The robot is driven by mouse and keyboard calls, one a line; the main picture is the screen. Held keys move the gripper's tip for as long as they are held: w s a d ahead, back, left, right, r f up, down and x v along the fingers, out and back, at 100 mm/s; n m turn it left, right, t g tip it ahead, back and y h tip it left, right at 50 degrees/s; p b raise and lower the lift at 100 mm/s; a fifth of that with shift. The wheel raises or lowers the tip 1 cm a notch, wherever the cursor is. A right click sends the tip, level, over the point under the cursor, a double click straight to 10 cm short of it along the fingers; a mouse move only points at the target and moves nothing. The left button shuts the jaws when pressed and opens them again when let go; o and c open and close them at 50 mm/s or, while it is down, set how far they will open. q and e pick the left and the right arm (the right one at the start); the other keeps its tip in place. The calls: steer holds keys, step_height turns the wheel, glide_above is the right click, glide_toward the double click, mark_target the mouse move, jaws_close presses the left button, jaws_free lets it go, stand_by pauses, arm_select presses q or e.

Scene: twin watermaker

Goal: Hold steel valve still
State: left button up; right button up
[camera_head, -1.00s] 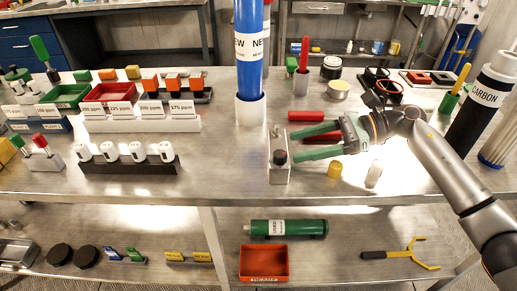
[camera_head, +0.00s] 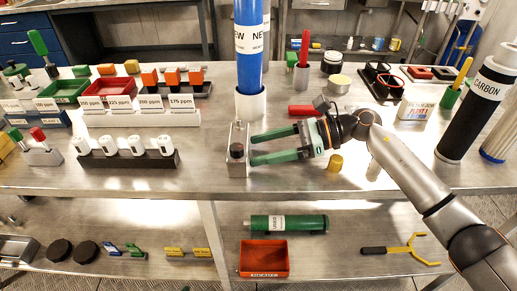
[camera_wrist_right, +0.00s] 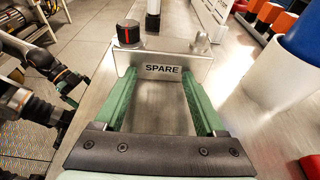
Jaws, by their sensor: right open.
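The steel valve (camera_head: 237,152) is a small upright grey block with a dark knob on the workbench, in front of the blue cylinder. In the right wrist view the valve (camera_wrist_right: 160,68) shows a SPARE label and a black knob with a red mark. My right gripper (camera_head: 276,146) is open, its two green fingers pointing left at the valve. In the wrist view its fingertips (camera_wrist_right: 158,76) come up to the valve's labelled side; I cannot tell whether they touch it. Part of my left arm shows at the left of the wrist view; its jaws are unclear.
A blue cylinder (camera_head: 249,50) stands in a white holder (camera_head: 251,103) behind the valve. A dark rack (camera_head: 128,160) with several white pieces is to the left. A yellow cap (camera_head: 335,162) lies right of the fingers. The bench front (camera_head: 200,185) is clear.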

jaws_close()
stand_by(0.5)
stand_by(0.3)
stand_by(0.5)
steer(key=shift+o, duration=2.2)
jaws_free()
